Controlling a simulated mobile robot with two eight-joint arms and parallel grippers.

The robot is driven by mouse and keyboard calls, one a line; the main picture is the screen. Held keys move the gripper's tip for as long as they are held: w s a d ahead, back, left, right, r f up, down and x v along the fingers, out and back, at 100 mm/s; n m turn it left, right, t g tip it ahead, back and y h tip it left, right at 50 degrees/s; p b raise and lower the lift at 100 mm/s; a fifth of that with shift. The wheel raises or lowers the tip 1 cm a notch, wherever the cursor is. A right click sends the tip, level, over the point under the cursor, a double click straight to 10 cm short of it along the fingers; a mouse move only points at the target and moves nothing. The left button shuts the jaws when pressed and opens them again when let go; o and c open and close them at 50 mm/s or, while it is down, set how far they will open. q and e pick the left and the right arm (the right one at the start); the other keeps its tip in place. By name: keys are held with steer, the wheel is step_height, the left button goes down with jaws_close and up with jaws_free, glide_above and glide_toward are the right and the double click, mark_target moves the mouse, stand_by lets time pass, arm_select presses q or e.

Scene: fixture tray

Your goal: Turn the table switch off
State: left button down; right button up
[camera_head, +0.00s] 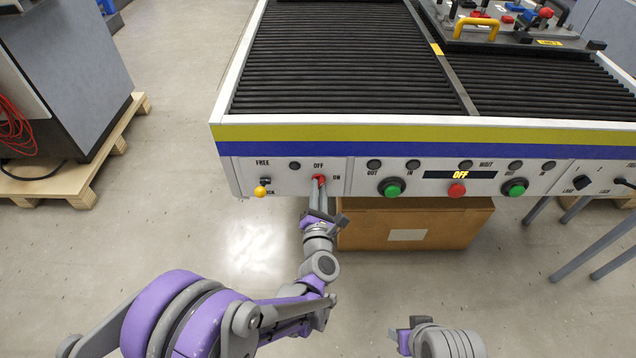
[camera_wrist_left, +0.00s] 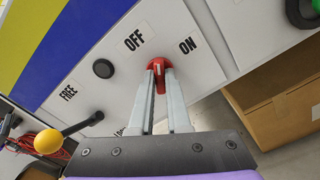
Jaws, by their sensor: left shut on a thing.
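The table switch is a small red knob (camera_head: 319,179) on the white front panel, with an OFF label above it and an ON label to its right. It also shows in the left wrist view (camera_wrist_left: 158,66), between the two grey fingertips. Which label the knob points at is hard to tell. My left gripper (camera_head: 319,184) is shut on the red knob from the front. My right gripper (camera_head: 404,336) shows only in part at the bottom edge, away from the panel; its jaws cannot be made out.
A yellow-tipped lever (camera_head: 261,190) is left of the switch. Green buttons (camera_head: 391,187) and a red button (camera_head: 457,189) are to its right, by a display (camera_head: 460,174) reading OFF. A cardboard box (camera_head: 450,225) is under the table. Open floor lies in front.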

arm_select(q)
steer(key=n+b, duration=0.1)
steer(key=n, duration=0.4)
steer(key=shift+n+b, duration=0.35)
steer(key=shift+n, duration=0.05)
steer(key=shift+n, duration=0.4)
steer(key=c, duration=0.9)
jaws_free()
steer(key=shift+s, duration=0.15)
steer(key=s, duration=0.4)
steer(key=shift+s, duration=0.35)
